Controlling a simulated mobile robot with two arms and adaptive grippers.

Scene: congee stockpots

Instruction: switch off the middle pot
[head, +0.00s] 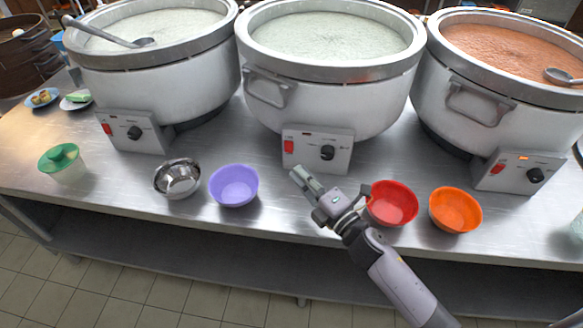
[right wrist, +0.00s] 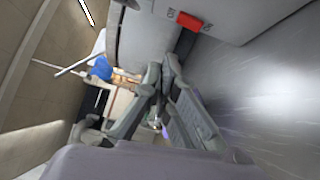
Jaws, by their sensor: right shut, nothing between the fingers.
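The middle pot (head: 320,97) is a large white stockpot of pale congee. Its control box (head: 318,163) faces the front, with a red switch (head: 289,146) at left, a black knob (head: 327,152) and a small window that looks dark. My right gripper (head: 299,176) is shut and empty, its tips just below and in front of the box's left part, near the red switch. In the right wrist view the shut fingers (right wrist: 162,80) point past the red switch (right wrist: 189,20), apart from it. My left gripper is not in view.
A left pot (head: 155,85) and a right pot (head: 500,97) of orange food flank it; the right one's box shows a lit orange window. Metal (head: 178,180), purple (head: 234,186), red (head: 392,204) and orange (head: 455,210) bowls line the steel counter's (head: 120,185) front.

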